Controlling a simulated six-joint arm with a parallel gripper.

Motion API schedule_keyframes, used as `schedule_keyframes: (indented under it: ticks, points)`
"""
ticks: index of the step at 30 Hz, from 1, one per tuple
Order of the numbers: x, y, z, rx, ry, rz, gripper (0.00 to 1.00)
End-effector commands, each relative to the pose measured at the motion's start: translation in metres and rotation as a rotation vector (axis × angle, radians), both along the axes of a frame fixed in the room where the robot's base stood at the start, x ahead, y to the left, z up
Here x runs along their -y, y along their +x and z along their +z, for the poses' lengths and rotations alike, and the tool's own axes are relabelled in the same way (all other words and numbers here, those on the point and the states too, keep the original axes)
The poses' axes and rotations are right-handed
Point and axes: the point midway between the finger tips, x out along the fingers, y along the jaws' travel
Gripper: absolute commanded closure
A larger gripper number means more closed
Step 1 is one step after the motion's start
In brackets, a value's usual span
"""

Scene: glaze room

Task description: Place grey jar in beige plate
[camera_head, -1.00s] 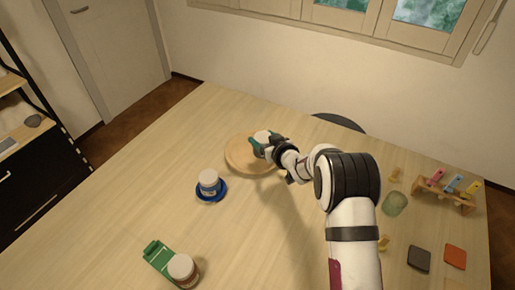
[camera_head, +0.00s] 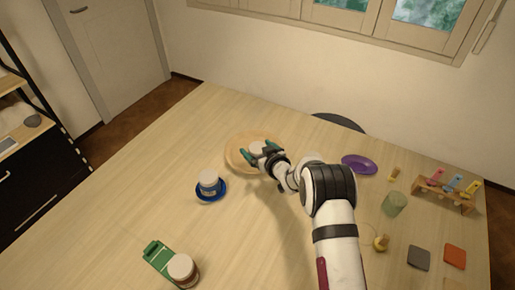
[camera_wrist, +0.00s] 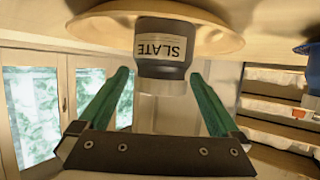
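The grey jar (camera_wrist: 163,68), with a pale label reading "SLATE", stands upright on the beige plate (camera_wrist: 90,30); the wrist view is upside down. In the head view its pale lid (camera_head: 257,147) shows above the round plate (camera_head: 234,153), and my gripper hides most of its body. My gripper (camera_head: 260,158) is open at the plate's right side. In the wrist view the two green fingers (camera_wrist: 160,88) are spread wide, with clear space between each finger and the jar.
A white-lidded jar (camera_head: 208,179) stands on a blue saucer (camera_head: 213,198) to the left. Another jar (camera_head: 182,268) stands near a green item (camera_head: 158,256) at the front.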

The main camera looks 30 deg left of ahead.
Motion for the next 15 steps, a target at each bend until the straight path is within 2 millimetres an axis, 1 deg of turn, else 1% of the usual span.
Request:
schedule_keyframes:
  ticks: [5,7,11,15]
  points:
    - [0.000,0.000,0.003,0.001,0.001,0.000,0.01]
    - [0.006,-0.004,0.006,-0.001,-0.001,-0.001,0.01]
    - [0.029,-0.019,0.018,-0.001,-0.001,-0.002,0.01]
    - [0.057,-0.039,0.032,-0.001,-0.001,-0.002,0.01]
